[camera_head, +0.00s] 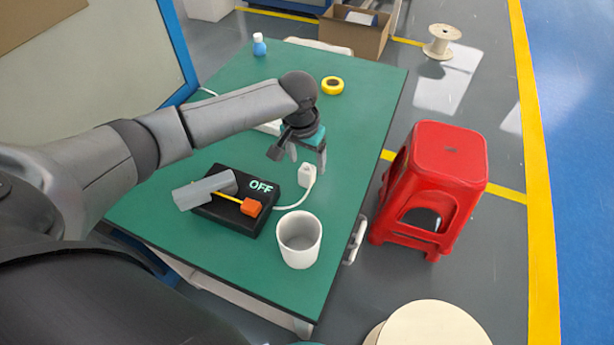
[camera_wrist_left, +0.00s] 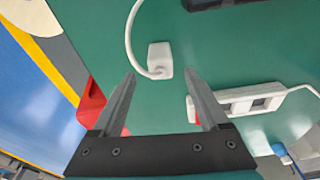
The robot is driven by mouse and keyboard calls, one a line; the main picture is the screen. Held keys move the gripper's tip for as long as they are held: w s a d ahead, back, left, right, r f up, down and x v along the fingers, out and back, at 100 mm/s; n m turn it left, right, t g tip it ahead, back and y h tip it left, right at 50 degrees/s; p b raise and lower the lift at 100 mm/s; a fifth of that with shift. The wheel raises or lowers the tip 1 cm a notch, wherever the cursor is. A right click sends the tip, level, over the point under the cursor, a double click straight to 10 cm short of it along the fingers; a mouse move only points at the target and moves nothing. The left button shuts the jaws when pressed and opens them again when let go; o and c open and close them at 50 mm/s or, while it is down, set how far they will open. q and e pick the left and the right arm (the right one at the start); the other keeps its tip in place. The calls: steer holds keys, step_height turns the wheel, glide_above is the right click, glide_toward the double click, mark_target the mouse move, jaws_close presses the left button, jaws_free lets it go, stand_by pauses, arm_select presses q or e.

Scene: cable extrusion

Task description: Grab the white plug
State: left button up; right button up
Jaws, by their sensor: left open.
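The white plug (camera_head: 307,175) lies on the green table, with its white cable curving away toward the black switch box. In the left wrist view the plug (camera_wrist_left: 160,59) shows just beyond and between the fingertips, apart from them. My left gripper (camera_head: 308,163) is open and empty over the table, close to the plug; its fingers (camera_wrist_left: 161,74) spread wide in the left wrist view. A white power strip (camera_wrist_left: 240,101) lies beside the right finger in that view, and is mostly hidden behind my arm in the head view. My right gripper is not in view.
The black switch box (camera_head: 235,205) marked OFF, with an orange-ended lever, and a white cup (camera_head: 299,240) stand nearby. Yellow tape (camera_head: 332,85) and a small bottle (camera_head: 259,45) sit farther back. A red stool (camera_head: 435,180) stands right of the table (camera_head: 365,100).

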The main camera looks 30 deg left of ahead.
mark_target(307, 168)
arm_select(q)
steer(key=f, duration=0.2)
steer(key=f+b, duration=0.1)
steer(key=f, duration=0.1)
steer(key=shift+w, duration=0.2)
steer(key=shift+r, duration=0.1)
jaws_close()
stand_by(0.3)
